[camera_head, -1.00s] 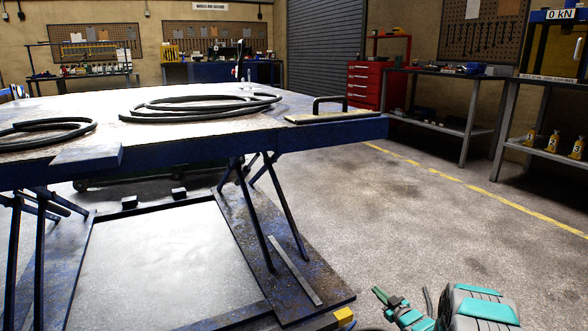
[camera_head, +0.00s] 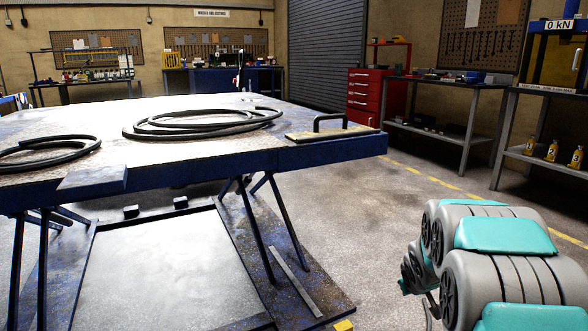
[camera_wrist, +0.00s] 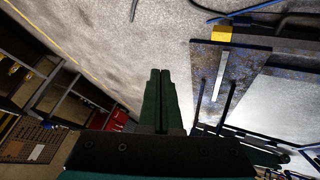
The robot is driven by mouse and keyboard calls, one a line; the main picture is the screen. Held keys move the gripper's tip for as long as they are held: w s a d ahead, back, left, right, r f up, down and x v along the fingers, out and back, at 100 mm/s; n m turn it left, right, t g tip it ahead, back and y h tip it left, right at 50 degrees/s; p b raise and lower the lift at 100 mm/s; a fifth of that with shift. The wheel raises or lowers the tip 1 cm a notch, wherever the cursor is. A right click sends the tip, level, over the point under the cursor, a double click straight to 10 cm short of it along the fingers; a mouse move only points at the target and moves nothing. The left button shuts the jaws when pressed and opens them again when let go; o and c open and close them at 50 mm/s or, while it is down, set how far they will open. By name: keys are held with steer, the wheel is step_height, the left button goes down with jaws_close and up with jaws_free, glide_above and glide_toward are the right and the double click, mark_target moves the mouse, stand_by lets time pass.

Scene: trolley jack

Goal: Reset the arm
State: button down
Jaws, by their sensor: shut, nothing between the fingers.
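My gripper (camera_wrist: 160,78) shows in the wrist view as two dark green fingers pressed together with nothing between them. It hangs over bare concrete floor, apart from everything around it. In the head view my grey and teal arm is folded at the lower right, and the gripper itself is hidden there. The blue lift table (camera_head: 330,151) stands to the left of my arm, with a gap between them. Black hoses (camera_head: 205,124) lie coiled on its top, and a plate with a black handle (camera_head: 330,131) sits at its right corner.
The lift's steel base (camera_head: 290,280) with a yellow block (camera_head: 343,325) lies on the floor; the base also shows in the wrist view (camera_wrist: 230,85). A red tool cabinet (camera_head: 365,93) and benches with yellow bottles (camera_head: 552,151) line the right wall. Open floor lies between.

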steer(key=s+a+r+g+y+p, duration=0.1)
steer(key=s+a+r+g, duration=0.2)
steer(key=s, duration=1.2)
steer(key=s+a+r+m+g+p, duration=0.1)
steer(key=s+a+r+g, duration=0.2)
steer(key=s, duration=1.2)
steer(key=s+a+r+m+g+y+p, duration=0.1)
steer(key=s+a+r+g, duration=0.2)
steer(key=s+a+r, duration=0.3)
steer(key=s+a, duration=0.5)
steer(key=s, duration=0.4)
steer(key=shift+s+r+y+p, duration=0.2)
steer(key=shift+r+y+p, duration=0.1)
steer(key=shift+r+p, duration=0.1)
steer(key=shift+a, duration=0.2)
